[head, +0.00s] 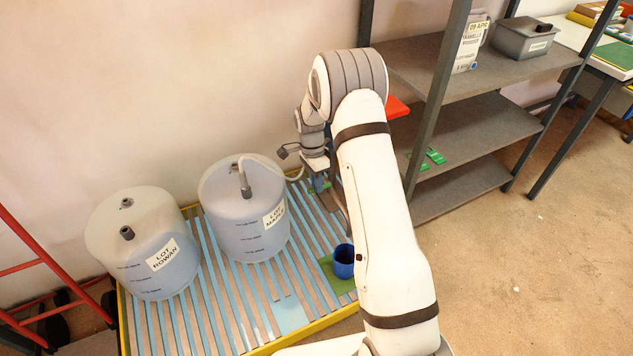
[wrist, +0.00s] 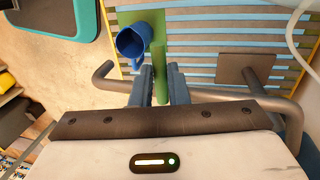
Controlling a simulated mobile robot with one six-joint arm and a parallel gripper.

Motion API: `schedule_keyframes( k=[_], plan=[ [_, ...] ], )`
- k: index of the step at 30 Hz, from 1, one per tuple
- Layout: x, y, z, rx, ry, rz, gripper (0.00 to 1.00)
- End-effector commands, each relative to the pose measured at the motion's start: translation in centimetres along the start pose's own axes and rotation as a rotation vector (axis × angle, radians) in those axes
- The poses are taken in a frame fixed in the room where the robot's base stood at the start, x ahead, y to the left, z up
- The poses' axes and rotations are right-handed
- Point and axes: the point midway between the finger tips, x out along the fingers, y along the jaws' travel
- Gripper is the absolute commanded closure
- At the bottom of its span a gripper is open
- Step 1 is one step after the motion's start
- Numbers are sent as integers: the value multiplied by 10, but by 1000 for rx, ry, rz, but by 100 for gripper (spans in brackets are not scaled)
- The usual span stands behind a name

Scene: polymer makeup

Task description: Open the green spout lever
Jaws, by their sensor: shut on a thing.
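The green spout lever (wrist: 160,72) stands upright in the wrist view, between the two blue-grey fingers of my gripper (wrist: 158,88). My gripper is shut on it. In the head view my arm and wrist hide most of the lever and spout area, to the right of the drum labelled LOT MAPLE (head: 238,225). A blue jug (head: 343,262) stands on a green mat (head: 338,284) near the slatted platform's right side. The jug also shows in the wrist view (wrist: 133,42), just beyond the lever and to its left.
A second drum labelled LOT ROWAN (head: 140,265) stands at the left on the yellow-edged slatted platform (head: 215,310). A grey shelf unit (head: 480,130) stands right of my arm. Open floor (head: 540,260) lies at the right.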

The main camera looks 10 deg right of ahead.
Motion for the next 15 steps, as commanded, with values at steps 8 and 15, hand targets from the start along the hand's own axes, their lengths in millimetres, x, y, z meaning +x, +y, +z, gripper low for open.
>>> schedule_keyframes(
  k=[8,15],
  plan=[
    [0,0,0,0,0,-1,100],
    [0,0,0,-2,1,-1,100]
  ],
)
